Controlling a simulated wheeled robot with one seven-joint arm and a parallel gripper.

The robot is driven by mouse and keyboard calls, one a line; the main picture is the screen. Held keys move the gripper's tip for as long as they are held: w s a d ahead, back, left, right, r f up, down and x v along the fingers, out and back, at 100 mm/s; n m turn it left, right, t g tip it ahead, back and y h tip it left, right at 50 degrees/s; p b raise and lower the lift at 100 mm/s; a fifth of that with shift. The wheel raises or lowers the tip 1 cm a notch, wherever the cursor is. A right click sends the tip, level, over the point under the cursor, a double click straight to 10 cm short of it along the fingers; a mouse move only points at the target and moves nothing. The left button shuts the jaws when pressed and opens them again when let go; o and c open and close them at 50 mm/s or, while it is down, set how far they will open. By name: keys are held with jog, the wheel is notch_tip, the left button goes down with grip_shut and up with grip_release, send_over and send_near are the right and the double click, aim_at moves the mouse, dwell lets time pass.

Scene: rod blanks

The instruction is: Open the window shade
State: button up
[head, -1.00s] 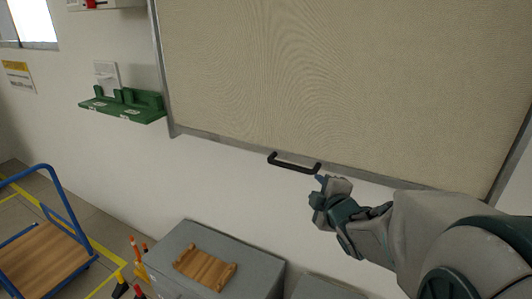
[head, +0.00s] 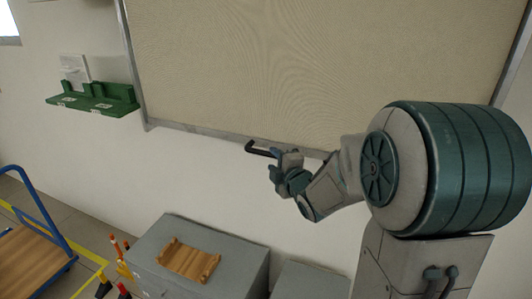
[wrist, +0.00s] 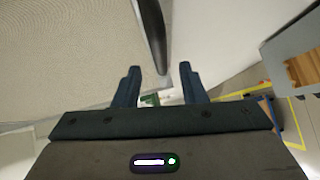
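The window shade (head: 230,60) is a large beige textured panel in a grey frame, hanging down over the wall in the head view. It also fills the left of the wrist view (wrist: 60,50). Its black bar handle (head: 262,149) sits at the bottom rail; its right part is hidden behind my gripper. In the wrist view the handle (wrist: 152,35) stands ahead of the fingertips, between their lines. My gripper (head: 277,165) is at the handle's right side.
A grey cabinet (head: 150,262) with a wooden tray (head: 188,261) on top stands below. A green wall shelf (head: 95,100) is left of the shade. A blue cart (head: 45,218) stands at lower left. The wall between shade and cabinet is clear.

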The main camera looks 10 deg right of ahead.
aim_at(268, 155)
jog(key=shift+p+x, duration=0.45)
jog(key=shift+x, duration=2.45)
grip_shut()
